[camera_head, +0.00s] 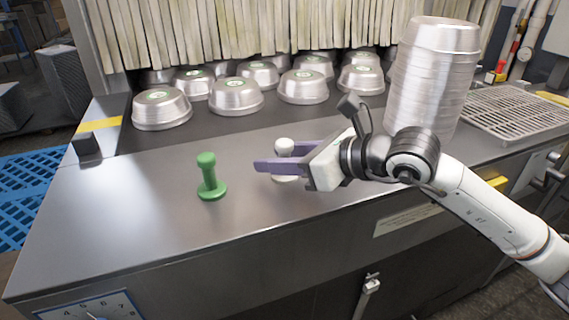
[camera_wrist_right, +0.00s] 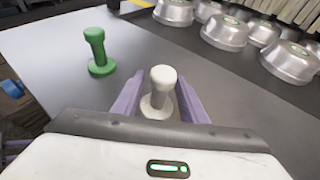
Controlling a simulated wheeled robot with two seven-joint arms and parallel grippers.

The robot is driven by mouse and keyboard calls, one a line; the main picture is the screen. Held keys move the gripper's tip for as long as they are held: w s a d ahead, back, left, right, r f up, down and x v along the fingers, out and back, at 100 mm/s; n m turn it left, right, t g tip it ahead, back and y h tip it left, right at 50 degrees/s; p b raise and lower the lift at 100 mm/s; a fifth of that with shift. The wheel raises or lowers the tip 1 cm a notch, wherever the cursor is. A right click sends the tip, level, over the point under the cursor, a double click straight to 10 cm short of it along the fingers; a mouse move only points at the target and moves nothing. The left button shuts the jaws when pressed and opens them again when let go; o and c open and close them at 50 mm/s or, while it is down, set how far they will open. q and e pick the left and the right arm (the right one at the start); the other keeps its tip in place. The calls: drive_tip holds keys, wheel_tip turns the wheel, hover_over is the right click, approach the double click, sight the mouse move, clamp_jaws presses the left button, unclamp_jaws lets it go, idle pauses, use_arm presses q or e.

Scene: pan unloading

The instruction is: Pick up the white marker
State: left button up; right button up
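The white marker (camera_wrist_right: 160,92) stands upright on the metal counter, a knobbed post on a round base. In the head view its top (camera_head: 285,145) shows above the purple fingers, which hide its middle. My right gripper (camera_head: 270,160) reaches in from the right, low over the counter. In the right wrist view the gripper (camera_wrist_right: 158,100) is open, with one purple finger on each side of the marker and a gap visible beside it. The green marker (camera_head: 209,178) stands upright to the left, clear of the gripper.
Several upturned metal pans (camera_head: 236,96) stand behind, by the strip curtain (camera_head: 240,30). A tall pan stack (camera_head: 432,80) stands close behind my right arm. A wire rack (camera_head: 515,115) is at the right. The front left of the counter (camera_head: 120,215) is clear.

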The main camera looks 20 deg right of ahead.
drive_tip(key=shift+x, duration=1.25)
clamp_jaws()
drive_tip(key=shift+r, duration=0.1)
drive_tip(key=shift+r, duration=0.15)
